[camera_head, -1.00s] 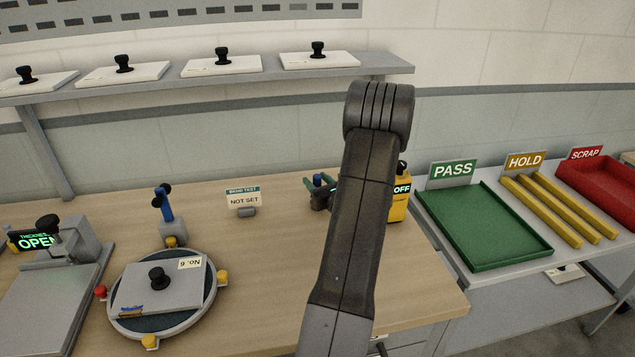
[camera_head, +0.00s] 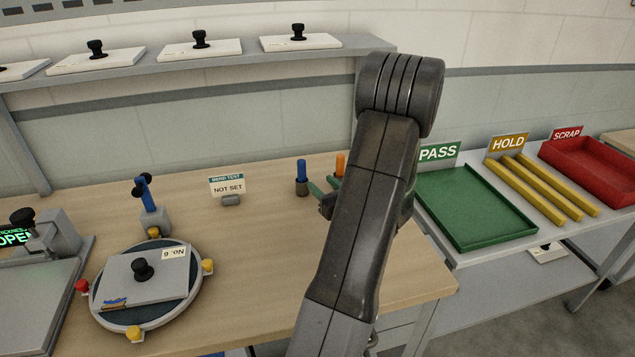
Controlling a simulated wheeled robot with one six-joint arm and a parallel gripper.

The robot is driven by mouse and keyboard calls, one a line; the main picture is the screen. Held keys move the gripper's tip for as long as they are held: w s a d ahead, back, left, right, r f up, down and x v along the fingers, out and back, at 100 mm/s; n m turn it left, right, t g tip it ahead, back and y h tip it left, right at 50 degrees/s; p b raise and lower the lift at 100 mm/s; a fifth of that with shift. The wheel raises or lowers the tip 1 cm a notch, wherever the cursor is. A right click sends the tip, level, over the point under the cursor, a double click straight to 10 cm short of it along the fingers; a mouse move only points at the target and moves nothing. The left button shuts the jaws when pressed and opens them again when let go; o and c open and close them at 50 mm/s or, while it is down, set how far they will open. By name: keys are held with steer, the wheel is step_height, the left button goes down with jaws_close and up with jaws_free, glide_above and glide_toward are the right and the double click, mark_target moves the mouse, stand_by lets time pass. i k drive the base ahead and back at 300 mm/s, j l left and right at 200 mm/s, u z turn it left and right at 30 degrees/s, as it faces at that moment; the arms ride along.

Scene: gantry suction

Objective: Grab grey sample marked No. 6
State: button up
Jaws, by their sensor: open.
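The grey sample (camera_head: 170,281) is a flat plate with a black knob (camera_head: 143,269) in its middle. Its white label, upside down at the upper right corner, reads No. 6. A small blue and brown mark shows at its lower left corner. It lies on a round dark turntable (camera_head: 189,311) with yellow and red knobs around its rim, at the lower left of the head view. My arm rises through the middle right of the view, well to the right of the sample.
A blue clamp (camera_head: 148,195) stands behind the turntable. A thickness gauge reading OPEN (camera_head: 45,235) is at left. A NOT SET sign (camera_head: 227,186) and blue (camera_head: 301,175) and orange posts stand behind. PASS (camera_head: 475,207), HOLD and SCRAP (camera_head: 590,170) places are right. The middle bench is clear.

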mark_target(130, 280)
steer(key=u, duration=1.5)
